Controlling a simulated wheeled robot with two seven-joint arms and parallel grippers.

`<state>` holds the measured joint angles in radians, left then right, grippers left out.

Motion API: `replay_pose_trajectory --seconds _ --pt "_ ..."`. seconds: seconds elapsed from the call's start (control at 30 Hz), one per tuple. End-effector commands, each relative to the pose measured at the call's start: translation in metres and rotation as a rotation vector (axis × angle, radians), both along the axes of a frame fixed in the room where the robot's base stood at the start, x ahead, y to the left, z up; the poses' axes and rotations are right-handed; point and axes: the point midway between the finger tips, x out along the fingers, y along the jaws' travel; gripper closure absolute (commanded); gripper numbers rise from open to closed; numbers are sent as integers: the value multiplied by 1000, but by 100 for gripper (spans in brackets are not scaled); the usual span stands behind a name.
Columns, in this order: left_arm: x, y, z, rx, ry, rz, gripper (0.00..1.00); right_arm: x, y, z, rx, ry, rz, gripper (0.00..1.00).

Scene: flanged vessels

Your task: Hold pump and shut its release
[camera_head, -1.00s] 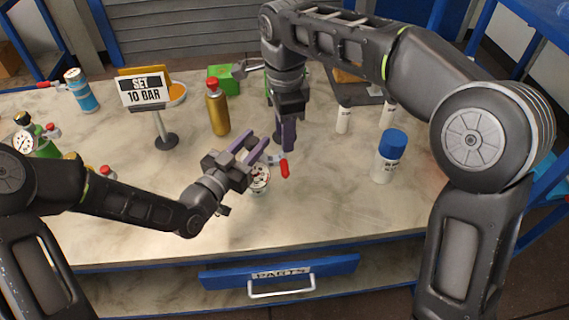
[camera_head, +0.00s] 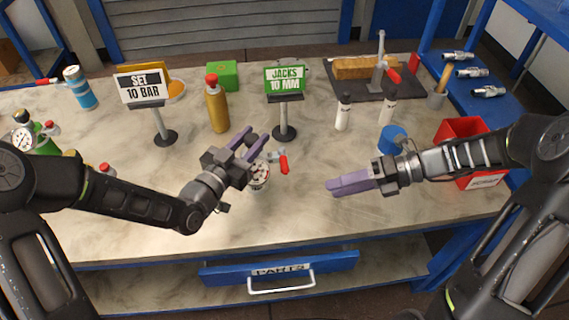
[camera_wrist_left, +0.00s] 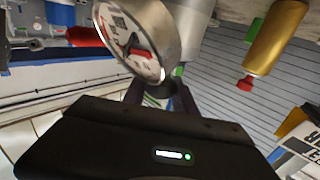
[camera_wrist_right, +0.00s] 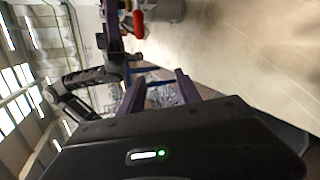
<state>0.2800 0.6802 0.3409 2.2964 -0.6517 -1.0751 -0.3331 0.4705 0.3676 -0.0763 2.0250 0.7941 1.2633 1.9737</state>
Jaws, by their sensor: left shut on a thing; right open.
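The pump shows in the head view as a small body with a round white gauge (camera_head: 260,176) and a red-tipped release lever (camera_head: 284,164) on its right side. My left gripper (camera_head: 250,142) is shut on the pump, whose body is partly hidden by the fingers. In the left wrist view the gauge (camera_wrist_left: 135,42) is close, with the red lever tip (camera_wrist_left: 86,37) to its left. My right gripper (camera_head: 334,188) is open and empty, to the right of the lever and apart from it. The right wrist view shows the red lever tip (camera_wrist_right: 138,25) at the top.
The "SET 10 BAR" sign (camera_head: 140,88), a gold bottle (camera_head: 217,110) and the green "JACKS 10 MM" sign (camera_head: 285,79) stand behind the pump. A blue-capped container (camera_head: 392,139) and a red bin (camera_head: 460,128) are by my right arm. The front middle of the table is clear.

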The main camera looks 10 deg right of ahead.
Motion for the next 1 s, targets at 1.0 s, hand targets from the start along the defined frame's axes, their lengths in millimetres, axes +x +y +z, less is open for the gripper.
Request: replay_pose_trajectory --seconds 1.0 --pt "0 0 0 1 1 0 100 49 33 14 212 94 -338 60"
